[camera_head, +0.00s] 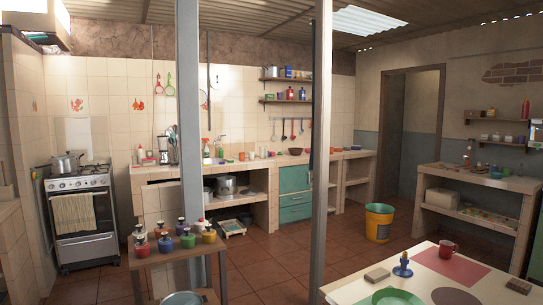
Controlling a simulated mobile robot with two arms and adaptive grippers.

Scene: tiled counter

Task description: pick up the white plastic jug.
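I cannot clearly make out the white plastic jug. A small whitish container (141,155) stands at the left end of the tiled counter (235,166), near the stove. It is too small to tell whether it is the jug. Neither of my grippers is in view.
A stove (82,215) with a pot (67,164) stands left. A small table (165,257) holds several coloured jars. A yellow bucket (379,222) stands on the tiled floor, which has open room.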

